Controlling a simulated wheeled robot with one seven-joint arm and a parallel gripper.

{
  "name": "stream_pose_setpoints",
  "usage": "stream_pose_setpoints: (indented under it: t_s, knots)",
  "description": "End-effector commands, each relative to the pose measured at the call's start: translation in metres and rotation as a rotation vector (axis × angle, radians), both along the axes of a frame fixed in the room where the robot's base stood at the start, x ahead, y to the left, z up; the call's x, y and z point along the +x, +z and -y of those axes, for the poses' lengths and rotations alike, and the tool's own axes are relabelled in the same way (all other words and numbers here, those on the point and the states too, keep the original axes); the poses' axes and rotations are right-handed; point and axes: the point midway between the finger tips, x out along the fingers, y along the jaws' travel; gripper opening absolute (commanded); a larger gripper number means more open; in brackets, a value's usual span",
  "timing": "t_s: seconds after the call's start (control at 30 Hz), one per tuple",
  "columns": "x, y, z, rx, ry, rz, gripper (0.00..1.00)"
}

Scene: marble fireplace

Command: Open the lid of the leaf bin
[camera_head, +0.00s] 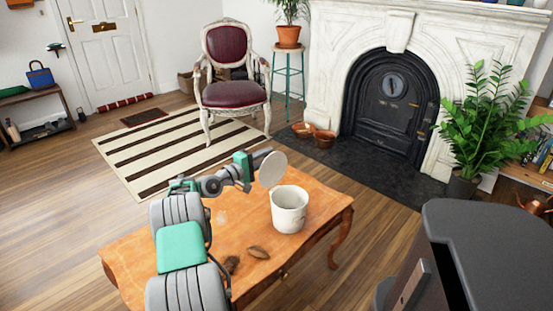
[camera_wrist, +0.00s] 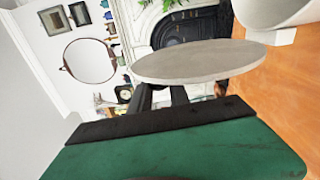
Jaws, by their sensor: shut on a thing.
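The leaf bin (camera_head: 289,212) is a pale grey-white bucket standing upright on the wooden table, with its top open. Its round, pale lid (camera_head: 272,169) stands steeply tilted at the rim's upper left. My gripper (camera_head: 258,162) is shut on the lid, at its left side. In the wrist view the lid (camera_wrist: 200,62) shows nearly edge-on beyond the dark fingers (camera_wrist: 170,97), which it partly hides. Part of the bin (camera_wrist: 275,12) shows at the top right there. I cannot tell whether lid and rim touch.
The wooden table (camera_head: 315,222) carries two brown leaf-like pieces (camera_head: 258,252) (camera_head: 232,264) in front of the bin. A red armchair (camera_head: 236,65), the fireplace (camera_head: 392,95) and two brown bowls (camera_head: 324,139) stand behind. A potted plant (camera_head: 480,125) is at right. Open floor lies left of the table.

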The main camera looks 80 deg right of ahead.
Motion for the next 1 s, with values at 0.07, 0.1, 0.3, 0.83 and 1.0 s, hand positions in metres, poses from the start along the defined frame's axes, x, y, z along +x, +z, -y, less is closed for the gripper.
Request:
stream_pose_setpoints:
  t_s: [0.07, 0.1, 0.3, 0.83, 1.0]
  knots:
    - [0.011, -0.005, 0.001, 0.008, 0.01, -0.007, 0.0]
    - [0.015, -0.006, 0.001, 0.007, 0.013, -0.006, 0.0]
    - [0.023, -0.008, 0.002, 0.009, 0.022, -0.004, 0.0]
    - [0.019, -0.011, 0.003, 0.012, 0.018, -0.003, 0.0]
    - [0.02, -0.011, 0.002, 0.013, 0.018, -0.003, 0.0]
